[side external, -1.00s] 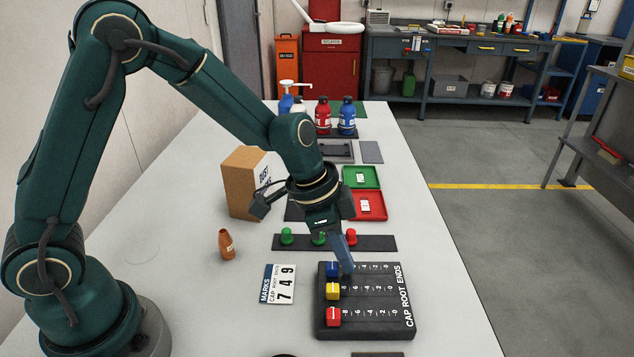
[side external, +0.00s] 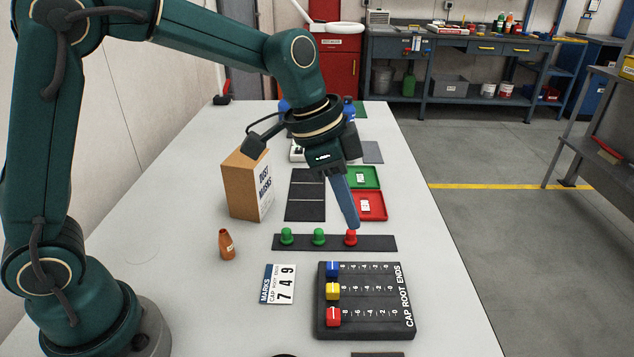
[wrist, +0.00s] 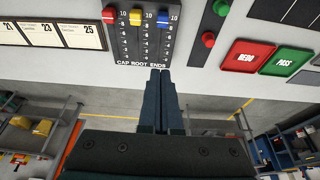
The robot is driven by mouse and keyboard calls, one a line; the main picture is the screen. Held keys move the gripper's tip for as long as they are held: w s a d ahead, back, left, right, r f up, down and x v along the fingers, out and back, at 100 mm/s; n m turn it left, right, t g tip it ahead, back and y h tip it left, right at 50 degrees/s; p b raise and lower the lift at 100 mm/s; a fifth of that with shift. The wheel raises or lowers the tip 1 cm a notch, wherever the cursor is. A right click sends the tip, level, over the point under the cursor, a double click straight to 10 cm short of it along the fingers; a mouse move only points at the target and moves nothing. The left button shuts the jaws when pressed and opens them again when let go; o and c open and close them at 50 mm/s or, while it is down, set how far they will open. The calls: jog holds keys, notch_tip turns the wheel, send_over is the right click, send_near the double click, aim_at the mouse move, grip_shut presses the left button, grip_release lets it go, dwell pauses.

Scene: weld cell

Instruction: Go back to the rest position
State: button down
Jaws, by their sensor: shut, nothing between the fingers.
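My gripper (side external: 354,224) is shut and empty. In the side view its fingertips are in the air and overlap the picture just above the red knob (side external: 351,238) on the dark strip (side external: 380,243); whether they touch it I cannot tell. In the wrist view the closed fingers (wrist: 162,72) point at the lower edge of the black slider board (wrist: 128,45). The board also shows in the side view (side external: 375,325), with blue (side external: 332,269), yellow (side external: 333,291) and red (side external: 333,316) sliders at its left end.
A card reading 7 4 9 (side external: 279,285) lies left of the board. An orange-brown bottle (side external: 226,244), a cardboard box (side external: 241,187), and green (side external: 362,177) and red (side external: 371,206) trays stand around. Two green knobs (side external: 318,237) share the strip. The table's left side is mostly clear.

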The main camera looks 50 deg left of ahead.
jog(key=shift+a+r, duration=0.1)
jog(key=shift+r, duration=0.1)
jog(key=s+a+r+n+t, duration=0.2)
jog(key=s+a+r+t, duration=0.15)
jog(key=s+r, duration=0.35)
jog(key=s+a+f+n+y, duration=0.1)
jog(key=s+a+f+n, duration=0.1)
jog(key=s, duration=0.3)
jog(key=s+a+f+n+y, duration=0.1)
jog(key=s+a+f+n, duration=0.1)
jog(key=s+n, duration=0.2)
jog(key=shift+s+a+f+n+y, duration=0.3)
jog(key=shift+s+a+f+n, duration=0.1)
jog(key=shift+n, duration=0.1)
